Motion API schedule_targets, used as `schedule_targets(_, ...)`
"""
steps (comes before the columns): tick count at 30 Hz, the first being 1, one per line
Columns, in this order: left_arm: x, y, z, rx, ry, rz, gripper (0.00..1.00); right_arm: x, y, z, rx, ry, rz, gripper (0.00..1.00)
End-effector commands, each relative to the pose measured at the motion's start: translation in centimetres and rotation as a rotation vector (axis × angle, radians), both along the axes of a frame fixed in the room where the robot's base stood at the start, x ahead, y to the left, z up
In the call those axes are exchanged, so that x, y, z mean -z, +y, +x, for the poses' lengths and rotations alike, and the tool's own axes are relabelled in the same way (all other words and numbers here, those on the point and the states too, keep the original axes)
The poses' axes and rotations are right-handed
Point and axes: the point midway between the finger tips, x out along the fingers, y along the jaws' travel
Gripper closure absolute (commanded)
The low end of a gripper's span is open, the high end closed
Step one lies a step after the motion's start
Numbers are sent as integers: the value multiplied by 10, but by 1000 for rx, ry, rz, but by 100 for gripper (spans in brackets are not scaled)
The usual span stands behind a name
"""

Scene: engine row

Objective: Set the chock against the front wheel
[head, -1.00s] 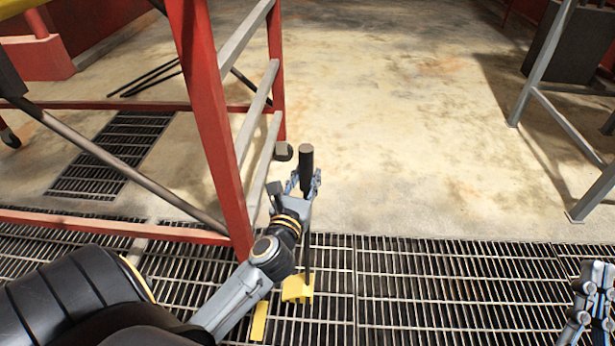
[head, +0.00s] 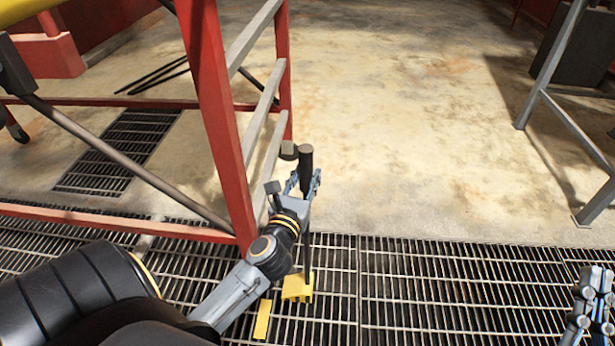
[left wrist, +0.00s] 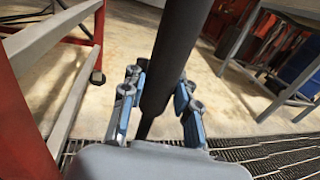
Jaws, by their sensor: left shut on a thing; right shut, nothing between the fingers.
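The yellow chock (head: 297,288) is at the lower end of an upright black handle (head: 306,165), low over the grating; I cannot tell whether it touches it. My left gripper (head: 305,183) is shut on this handle near its top, and the handle also shows between the fingers in the left wrist view (left wrist: 160,80). The chock is out of the left wrist view. My right gripper (head: 588,300) is shut and empty at the right edge.
The red frame (head: 215,110) with grey rungs stands close left of my left gripper. A flat yellow strip (head: 262,320) lies left of the chock. Grey stand legs (head: 548,75) are at the right. The concrete floor (head: 420,130) between is clear.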

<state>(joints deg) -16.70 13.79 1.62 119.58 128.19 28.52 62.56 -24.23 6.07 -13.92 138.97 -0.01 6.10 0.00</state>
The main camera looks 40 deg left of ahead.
Motion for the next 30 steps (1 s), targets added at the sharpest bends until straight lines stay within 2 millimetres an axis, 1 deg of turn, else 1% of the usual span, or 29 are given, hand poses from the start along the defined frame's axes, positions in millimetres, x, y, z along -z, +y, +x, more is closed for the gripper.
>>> schedule_targets(1,-9,1,1,3,-17,9,100,0,0,0,0,4,-1,100)
schedule_targets(20,-10,7,-4,4,-17,9,100,8,0,5,4,54,-16,100)
schedule_targets(30,-9,7,-4,4,-17,9,100,8,0,5,4,55,-17,100)
